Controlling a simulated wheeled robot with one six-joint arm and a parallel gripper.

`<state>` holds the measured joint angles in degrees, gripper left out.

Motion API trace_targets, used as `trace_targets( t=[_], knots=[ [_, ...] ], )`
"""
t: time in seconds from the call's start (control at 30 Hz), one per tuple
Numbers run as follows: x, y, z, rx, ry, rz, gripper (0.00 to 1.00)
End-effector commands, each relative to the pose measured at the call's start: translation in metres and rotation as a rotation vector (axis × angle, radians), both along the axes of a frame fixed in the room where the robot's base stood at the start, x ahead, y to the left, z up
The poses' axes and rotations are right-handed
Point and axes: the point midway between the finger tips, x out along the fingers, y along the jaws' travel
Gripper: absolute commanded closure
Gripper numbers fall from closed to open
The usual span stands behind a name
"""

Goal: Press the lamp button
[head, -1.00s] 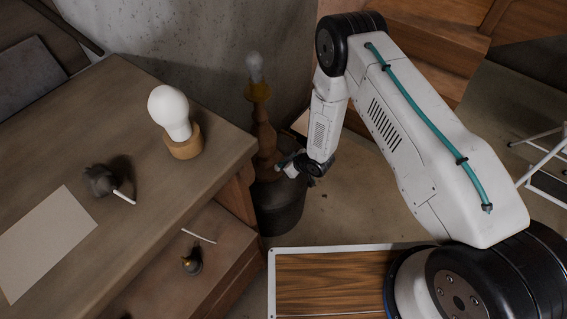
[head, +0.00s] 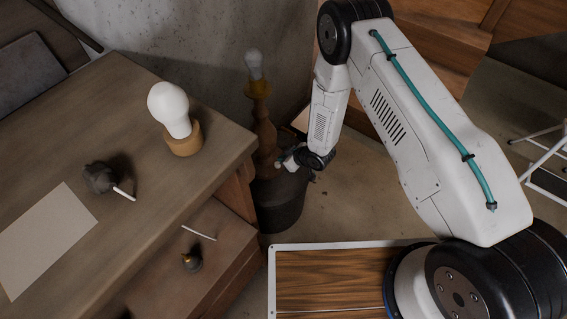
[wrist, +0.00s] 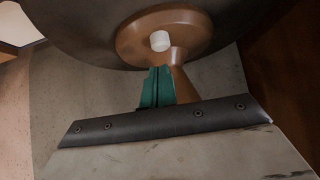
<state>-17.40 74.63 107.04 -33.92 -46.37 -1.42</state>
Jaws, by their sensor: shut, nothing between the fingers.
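A tall turned wooden lamp (head: 263,125) with a clear bulb (head: 254,64) stands on a dark round drum (head: 277,205) beyond the table's corner. In the wrist view, a small white button (wrist: 160,41) sits on the lamp's round brown base (wrist: 132,40). My gripper (head: 281,163) is beside the lower part of the lamp. Its teal fingers (wrist: 157,70) are shut and empty, pointing at the button. A small gap shows between fingertips and button in the picture; the depth of it is hard to tell.
A dark lump with a white stick (head: 101,178) and a pale sheet (head: 45,240) lie on the table. A concrete wall (head: 200,40) rises behind the lamp.

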Motion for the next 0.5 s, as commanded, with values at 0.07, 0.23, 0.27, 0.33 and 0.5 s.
trace_targets(
  t=[0.07,0.23,0.27,0.33,0.5],
  knots=[
    [-0.009,-0.014,0.015,0.000,0.001,-0.005,1.00],
    [-0.024,-0.036,0.042,0.000,-0.001,-0.006,1.00],
    [-0.027,-0.039,0.046,0.001,-0.001,-0.006,1.00],
    [-0.033,-0.045,0.054,0.001,0.000,-0.005,1.00],
    [-0.040,-0.055,0.066,0.001,-0.001,-0.004,1.00]
  ],
)
